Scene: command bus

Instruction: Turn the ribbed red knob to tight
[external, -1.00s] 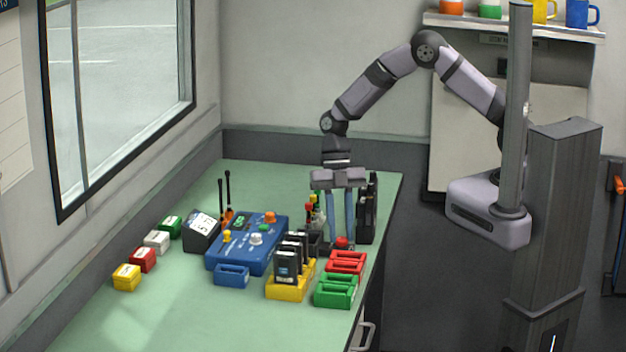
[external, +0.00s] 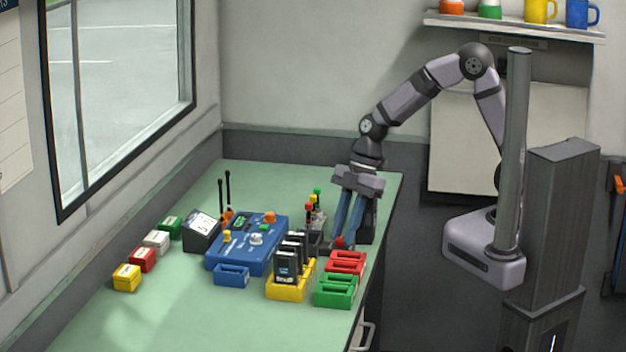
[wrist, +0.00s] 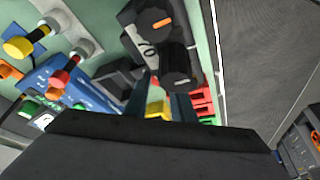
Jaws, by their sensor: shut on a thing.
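The red knob (external: 340,242) sits low near the right edge of the green bench in the external view, just behind the red tray. My gripper (external: 342,239) reaches down to it at a tilt, and its two blue-grey fingers are shut on the knob from either side. The knob's ribs and any tight marking are too small or covered to read. In the wrist view my fingertips (wrist: 163,98) point toward a yellow patch, and I cannot clearly make out the red knob there.
Black knobs (wrist: 178,68) on a dark unit stand close to my fingers. Red tray (external: 346,263), green tray (external: 336,290) and a yellow tray (external: 290,290) of black packs are in front. A blue control box (external: 235,250) stands left. The bench's front left is clear.

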